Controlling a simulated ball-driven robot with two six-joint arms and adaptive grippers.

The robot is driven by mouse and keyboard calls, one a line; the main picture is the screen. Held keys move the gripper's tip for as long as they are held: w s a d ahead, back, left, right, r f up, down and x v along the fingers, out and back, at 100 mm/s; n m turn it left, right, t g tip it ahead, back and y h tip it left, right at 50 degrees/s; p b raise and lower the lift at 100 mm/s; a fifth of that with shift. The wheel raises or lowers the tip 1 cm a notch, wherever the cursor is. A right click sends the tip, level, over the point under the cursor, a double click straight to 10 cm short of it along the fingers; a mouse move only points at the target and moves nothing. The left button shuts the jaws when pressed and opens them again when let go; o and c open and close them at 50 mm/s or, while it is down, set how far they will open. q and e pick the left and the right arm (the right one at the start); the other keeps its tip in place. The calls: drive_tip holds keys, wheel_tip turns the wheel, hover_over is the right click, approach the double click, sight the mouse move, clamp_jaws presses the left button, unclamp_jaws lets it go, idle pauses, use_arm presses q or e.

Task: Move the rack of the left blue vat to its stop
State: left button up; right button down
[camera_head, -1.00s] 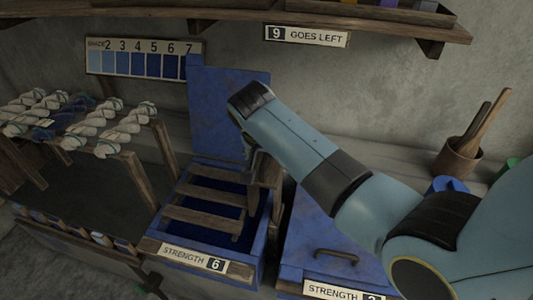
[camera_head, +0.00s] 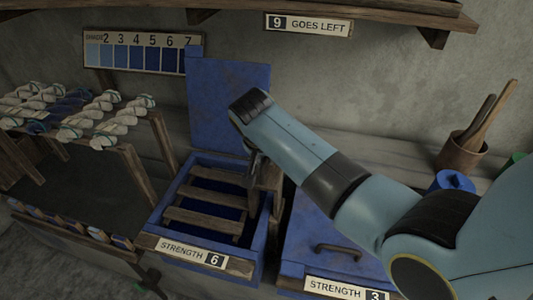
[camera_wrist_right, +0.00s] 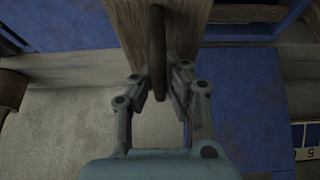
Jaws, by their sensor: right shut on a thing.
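The left blue vat (camera_head: 258,250) stands open in the head view, with its blue lid (camera_head: 225,100) raised behind it and a label reading STRENGTH 6 on its front. The slatted wooden rack (camera_head: 205,216) is inside the vat opening, over dark blue liquid. My right gripper (camera_head: 254,168) is at the vat's back right, beside a wooden post (camera_head: 268,180). In the wrist view my right gripper (camera_wrist_right: 157,85) is shut on a dark upright handle (camera_wrist_right: 157,45) in front of the wood. Its grip is partly hidden in the head view. My left gripper is not in view.
A second blue vat (camera_head: 320,225) with a closed lid stands to the right, labelled STRENGTH 3. White and blue skeins (camera_head: 85,115) lie on a wooden stand at left. A shade card (camera_head: 140,55) hangs behind. A cup of sticks (camera_head: 460,155) stands at right.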

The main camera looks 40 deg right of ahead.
wheel_tip(320, 180, down, 15)
drive_tip(key=b, duration=0.9)
drive_tip(key=shift+s+b, duration=0.15)
drive_tip(key=shift+b, duration=0.2)
drive_tip(key=shift+r, duration=0.1)
drive_tip(key=shift+c, duration=0.4)
unclamp_jaws()
drive_tip(key=shift+r, duration=0.1)
wheel_tip(320, 180, up, 7)
drive_tip(key=p, duration=0.7)
